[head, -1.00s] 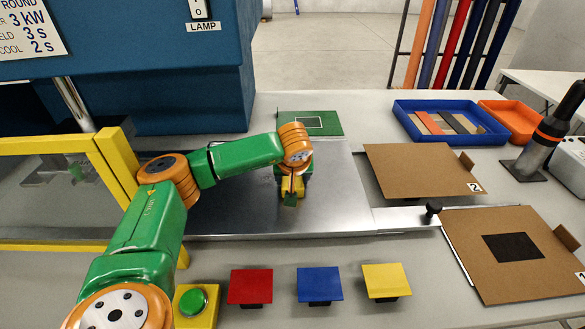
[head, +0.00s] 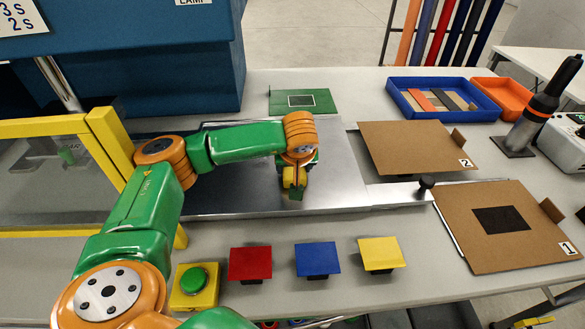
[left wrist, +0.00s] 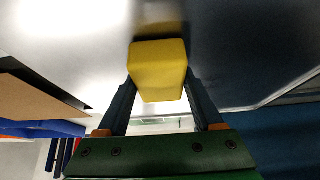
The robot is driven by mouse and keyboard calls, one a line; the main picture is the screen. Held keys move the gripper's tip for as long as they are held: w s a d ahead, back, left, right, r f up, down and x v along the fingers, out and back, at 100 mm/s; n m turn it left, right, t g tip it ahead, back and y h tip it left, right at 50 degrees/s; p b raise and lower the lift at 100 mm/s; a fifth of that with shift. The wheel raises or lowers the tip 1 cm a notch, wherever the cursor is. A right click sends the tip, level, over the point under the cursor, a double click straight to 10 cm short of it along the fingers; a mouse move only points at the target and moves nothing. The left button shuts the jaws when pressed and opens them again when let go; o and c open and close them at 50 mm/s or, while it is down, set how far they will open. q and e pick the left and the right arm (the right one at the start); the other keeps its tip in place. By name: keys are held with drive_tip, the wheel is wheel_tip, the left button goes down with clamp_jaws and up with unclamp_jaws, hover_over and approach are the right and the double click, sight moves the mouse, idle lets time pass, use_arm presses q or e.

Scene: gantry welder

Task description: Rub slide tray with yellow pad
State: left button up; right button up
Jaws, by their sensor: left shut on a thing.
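The slide tray (head: 230,194) is a flat, shiny metal sheet that reaches from the yellow-framed opening on the left toward a black knob (head: 427,182) on the right. My left gripper (head: 295,185) points down over the tray's middle right part. It is shut on the yellow pad (head: 289,177), a small block partly hidden by the gripper in the head view. In the left wrist view the pad (left wrist: 158,70) sits between the two fingers against the shiny sheet. It seems to touch the tray, but I cannot be sure. My right gripper is not in view.
A green plate (head: 330,101) lies behind the tray. Cardboard boards (head: 405,140) lie to the right, with a blue bin (head: 398,99) behind. Red (head: 250,263), blue (head: 317,259) and yellow (head: 381,254) squares and a green button (head: 194,280) line the front.

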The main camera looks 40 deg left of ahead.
use_arm(q)
drive_tip(key=shift+w+a+f, duration=0.25)
drive_tip(key=shift+w+a, duration=0.55)
drive_tip(key=shift+w, duration=0.05)
drive_tip(key=shift+w+a+r+b, duration=0.1)
drive_tip(key=shift+w+a+b, duration=0.05)
drive_tip(key=shift+w+b, duration=0.15)
drive_tip(key=shift+w+a, duration=1)
drive_tip(key=shift+w, duration=0.3)
drive_tip(key=shift+w+a, duration=0.75)
drive_tip(key=shift+w, duration=0.15)
drive_tip(key=shift+w+a, duration=0.7)
drive_tip(key=shift+w, duration=0.2)
drive_tip(key=shift+r, duration=0.1)
wheel_tip(320, 180, up, 6)
drive_tip(key=p, duration=0.6)
drive_tip(key=shift+r, duration=0.15)
drive_tip(key=shift+f, duration=0.2)
